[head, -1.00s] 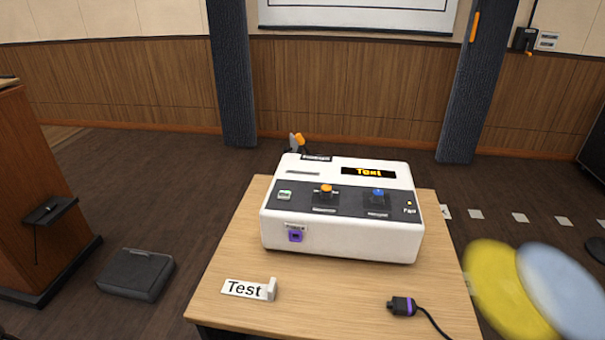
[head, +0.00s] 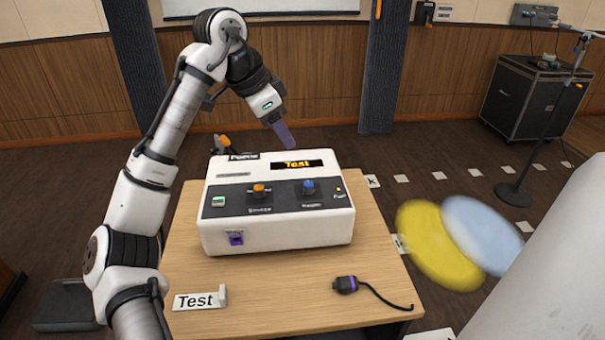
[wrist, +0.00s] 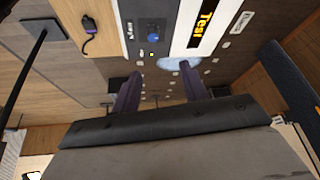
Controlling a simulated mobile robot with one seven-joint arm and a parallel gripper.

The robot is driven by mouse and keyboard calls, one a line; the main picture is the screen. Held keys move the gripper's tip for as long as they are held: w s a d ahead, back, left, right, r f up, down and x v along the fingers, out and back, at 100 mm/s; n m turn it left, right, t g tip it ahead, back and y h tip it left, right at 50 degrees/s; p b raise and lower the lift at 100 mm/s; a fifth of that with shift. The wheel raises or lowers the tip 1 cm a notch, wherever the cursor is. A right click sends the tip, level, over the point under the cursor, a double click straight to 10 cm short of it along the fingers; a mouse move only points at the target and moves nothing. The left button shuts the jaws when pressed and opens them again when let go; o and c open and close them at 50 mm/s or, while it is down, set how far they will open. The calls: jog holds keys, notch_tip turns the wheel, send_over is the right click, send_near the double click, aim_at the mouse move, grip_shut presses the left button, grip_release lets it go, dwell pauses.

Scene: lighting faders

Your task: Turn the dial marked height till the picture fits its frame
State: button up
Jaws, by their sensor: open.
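A white console (head: 275,232) stands on the table with an orange dial (head: 259,191) and a blue dial (head: 308,187) on its dark panel; the blue dial also shows in the wrist view (wrist: 153,37). The labels under both are too small to read, so I cannot tell which is marked height. An orange "Test" shows on its display (head: 297,164). A white screen (head: 262,8) on the back wall is cut off at the top. My gripper (head: 286,136) is open and empty, above the console's back edge, apart from both dials. Its two purple fingers show in the wrist view (wrist: 159,90).
A "Test" card (head: 200,300) and a dark plug (head: 346,284) with a cable lie on the table front (head: 270,318). Blurred yellow (head: 432,248) and pale blue (head: 487,232) discs show right of the table. A black case (head: 523,105) and a stand (head: 545,130) are at the right.

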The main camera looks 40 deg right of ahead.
aim_at(308, 183)
jog(key=shift+y, duration=0.3)
jog(key=x, duration=0.9)
jog(key=s+p+x, duration=0.1)
jog(key=x, duration=0.4)
jog(key=shift+a+f, duration=0.15)
jog(key=shift+a, duration=0.05)
grip_shut()
jog(key=shift+n+p, duration=0.7)
jog(key=shift+n, duration=0.1)
jog(key=n+t+p, duration=0.1)
jog(key=n, duration=0.2)
jog(key=shift+t, duration=0.3)
